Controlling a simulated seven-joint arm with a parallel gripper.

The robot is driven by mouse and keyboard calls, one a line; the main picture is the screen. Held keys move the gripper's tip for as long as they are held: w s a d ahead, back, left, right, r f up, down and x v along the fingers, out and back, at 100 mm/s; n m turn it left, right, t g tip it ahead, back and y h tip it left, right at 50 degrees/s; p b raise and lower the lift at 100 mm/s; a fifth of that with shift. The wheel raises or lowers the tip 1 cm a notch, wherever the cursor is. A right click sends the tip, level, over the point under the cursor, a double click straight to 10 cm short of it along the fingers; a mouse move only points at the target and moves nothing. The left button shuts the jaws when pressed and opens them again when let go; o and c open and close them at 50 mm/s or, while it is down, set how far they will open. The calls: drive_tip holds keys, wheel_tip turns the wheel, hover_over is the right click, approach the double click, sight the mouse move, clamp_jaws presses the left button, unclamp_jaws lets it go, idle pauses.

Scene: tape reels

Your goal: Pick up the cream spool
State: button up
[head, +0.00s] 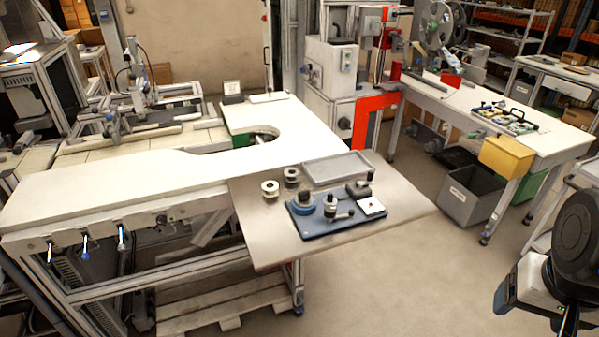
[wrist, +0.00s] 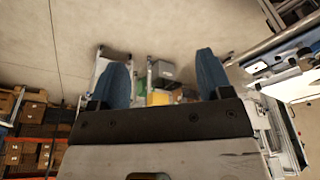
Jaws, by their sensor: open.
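The cream spool (head: 270,188) stands on the near grey-brown table (head: 260,235), toward its left back part in the head view. A darker grey spool (head: 291,177) stands just right of it, a small gap apart. The wrist view does not show the cream spool that I can make out. In the wrist view my gripper (wrist: 162,85) has its two blue fingers spread wide, with nothing between them. My arm shows at the right edge of the head view, well away from the table and the spool.
A blue tray (head: 335,228) with dark tools and a white block sits right of the spools. An empty grey tray (head: 337,169) lies behind it. A white bench (head: 120,190) adjoins on the left. The table's front part is clear. A yellow bin (head: 506,157) hangs at the right bench.

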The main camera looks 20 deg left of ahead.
drive_tip(key=w+a+r+m, duration=0.3)
drive_tip(key=w+a+m, duration=0.1)
drive_tip(key=w+a, duration=0.75)
drive_tip(key=m+g+y, duration=0.1)
drive_tip(key=m+g, duration=0.2)
drive_tip(key=m, duration=0.8)
hover_over(276, 186)
wheel_tip(276, 186, down, 12)
drive_tip(key=shift+s+r, duration=0.1)
drive_tip(key=shift+a, duration=0.4)
drive_tip(key=shift+f, duration=0.2)
drive_tip(key=shift+s+a+f, duration=0.1)
drive_tip(key=shift+a+f, duration=0.05)
drive_tip(key=shift+f, duration=1.1)
